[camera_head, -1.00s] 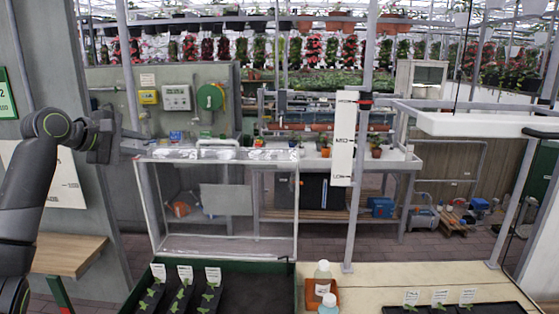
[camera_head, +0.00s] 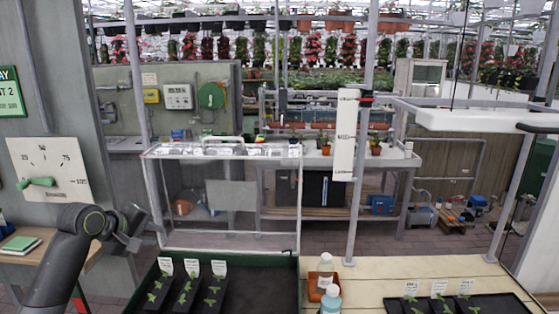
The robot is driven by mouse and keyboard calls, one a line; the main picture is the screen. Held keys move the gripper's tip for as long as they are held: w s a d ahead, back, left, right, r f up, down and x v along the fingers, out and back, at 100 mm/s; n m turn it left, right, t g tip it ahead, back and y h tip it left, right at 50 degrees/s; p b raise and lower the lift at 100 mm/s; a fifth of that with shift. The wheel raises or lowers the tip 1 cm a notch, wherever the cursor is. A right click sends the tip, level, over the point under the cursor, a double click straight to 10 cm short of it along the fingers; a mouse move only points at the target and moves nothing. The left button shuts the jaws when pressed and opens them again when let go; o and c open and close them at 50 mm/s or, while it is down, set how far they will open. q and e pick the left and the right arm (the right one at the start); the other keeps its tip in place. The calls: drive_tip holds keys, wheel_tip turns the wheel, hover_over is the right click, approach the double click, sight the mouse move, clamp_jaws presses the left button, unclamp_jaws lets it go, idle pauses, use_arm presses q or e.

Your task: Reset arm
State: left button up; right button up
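My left arm comes in from the lower left. Its gripper (camera_head: 135,226) is in the air at the left, in front of the grey pillar and left of the clear-walled case (camera_head: 230,240). The gripper points away from me and looks foreshortened, so the gap between its fingers cannot be made out. No object shows in it. My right arm and gripper are out of the picture.
A dial board (camera_head: 48,165) with a green pointer hangs on the pillar. A notebook (camera_head: 20,244) lies on a wooden shelf behind my arm. Seedling trays (camera_head: 186,286), bottles (camera_head: 325,270) and a pale bench (camera_head: 400,277) are in front. A white tray (camera_head: 470,120) hangs at the right.

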use_arm(q)
drive_tip(key=s+f+m+g, duration=0.1)
drive_tip(key=s+f+m, duration=0.1)
drive_tip(key=s+f, duration=0.4)
drive_tip(key=s+d+f+m+g+y, duration=0.1)
drive_tip(key=s+f+m, duration=0.1)
drive_tip(key=s+f, duration=0.5)
drive_tip(key=s+d+f+m+y, duration=0.1)
drive_tip(key=s+f, duration=0.6)
drive_tip(key=f, duration=0.2)
drive_tip(key=shift+d+m+g, duration=0.1)
drive_tip(key=shift+m+g, duration=0.3)
drive_tip(key=s+a+f+m+g+y, duration=0.1)
drive_tip(key=s+f+m+y, duration=0.1)
drive_tip(key=s, duration=1.1)
drive_tip(key=s+f+m+g+y, duration=0.1)
drive_tip(key=s+m+g+y, duration=0.1)
drive_tip(key=s, duration=1)
wheel_tip(320, 180, down, 25)
drive_tip(key=a+g, duration=0.1)
drive_tip(key=a, duration=0.1)
drive_tip(key=s+d+f+g+h, duration=0.1)
drive_tip(key=s+f, duration=1.4)
drive_tip(key=f, duration=0.1)
drive_tip(key=shift+d+f+b, duration=0.3)
drive_tip(key=shift+d+f, duration=0.05)
